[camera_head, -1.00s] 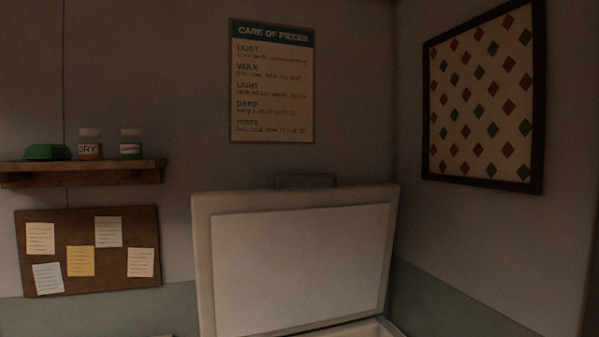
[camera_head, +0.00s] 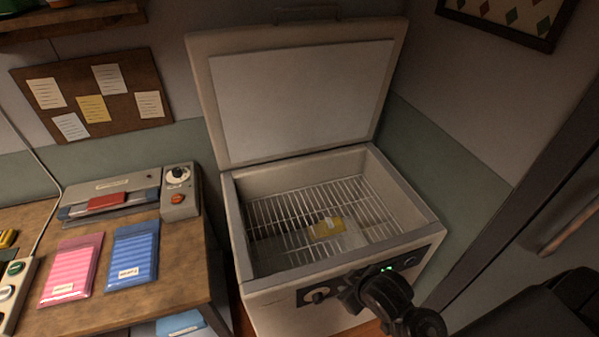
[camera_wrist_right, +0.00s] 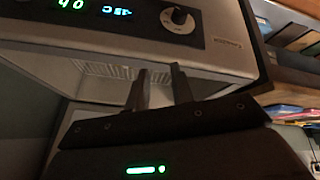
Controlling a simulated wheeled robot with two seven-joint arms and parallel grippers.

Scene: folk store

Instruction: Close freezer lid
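The freezer (camera_head: 245,268) is a pale chest with its lid (camera_head: 200,90) standing open, tilted back near the wall. A handle (camera_head: 307,13) is on the lid's upper edge. Inside are a wire rack and a yellow packet (camera_head: 326,228). My right gripper (camera_wrist_right: 160,82) is open and empty, its two fingers apart in the right wrist view. In the head view its dark wrist is before the freezer's front panel, hiding part of it; the fingers are hard to make out there. The panel's display (camera_wrist_right: 90,10) and knob (camera_wrist_right: 178,18) show in the wrist view. My left gripper is out of view.
A wooden table (camera_head: 180,285) stands left of the freezer, with a sealer-like machine (camera_head: 180,195), a pink packet (camera_head: 72,268) and a blue packet (camera_head: 133,255). A wall is close on the right, with a dark-framed edge at far right.

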